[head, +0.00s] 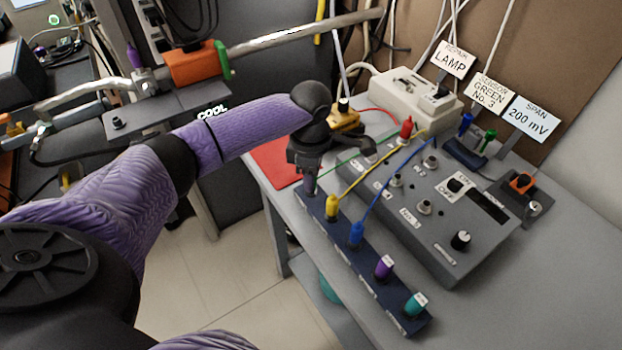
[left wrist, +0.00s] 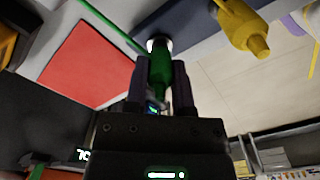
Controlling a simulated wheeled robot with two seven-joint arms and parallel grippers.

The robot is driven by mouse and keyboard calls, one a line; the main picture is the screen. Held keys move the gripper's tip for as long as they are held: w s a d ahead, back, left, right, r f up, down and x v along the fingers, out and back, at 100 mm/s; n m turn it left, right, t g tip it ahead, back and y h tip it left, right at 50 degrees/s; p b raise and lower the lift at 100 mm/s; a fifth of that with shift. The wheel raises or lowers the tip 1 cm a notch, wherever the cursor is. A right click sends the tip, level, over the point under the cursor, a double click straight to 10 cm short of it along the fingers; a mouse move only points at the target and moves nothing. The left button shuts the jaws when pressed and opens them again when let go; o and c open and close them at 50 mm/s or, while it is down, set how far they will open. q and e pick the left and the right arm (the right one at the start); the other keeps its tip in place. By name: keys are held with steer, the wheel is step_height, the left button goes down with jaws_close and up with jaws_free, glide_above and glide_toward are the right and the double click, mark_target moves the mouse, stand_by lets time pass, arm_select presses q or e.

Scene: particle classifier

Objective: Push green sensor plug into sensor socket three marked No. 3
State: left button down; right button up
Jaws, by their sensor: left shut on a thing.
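My left gripper (head: 309,178) is at the far left end of a dark blue rack (head: 375,268). In the left wrist view its two fingers (left wrist: 163,80) are shut on the green sensor plug (left wrist: 157,86), whose far end is at the rack. I cannot tell whether the plug is still seated there. In the head view the gripper mostly hides the plug; a green cord (head: 350,152) runs from it toward the grey box. The grey sensor box (head: 470,235) carries a No. 3 label (head: 410,217) beside a round metal socket (head: 424,207). My right gripper is out of view.
Yellow and blue cords arch over the box. A red sheet (head: 276,163) lies at the table's left. Cards stand behind, one reading SENSOR GREEN No. 3 (head: 490,93).

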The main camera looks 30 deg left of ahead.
arm_select(q)
steer(key=shift+r, duration=0.1)
step_height(320, 180, up, 9)
steer(key=p, duration=0.4)
steer(key=shift+r+p, duration=0.2)
steer(key=shift+p, duration=0.2)
steer(key=shift+r, duration=0.3)
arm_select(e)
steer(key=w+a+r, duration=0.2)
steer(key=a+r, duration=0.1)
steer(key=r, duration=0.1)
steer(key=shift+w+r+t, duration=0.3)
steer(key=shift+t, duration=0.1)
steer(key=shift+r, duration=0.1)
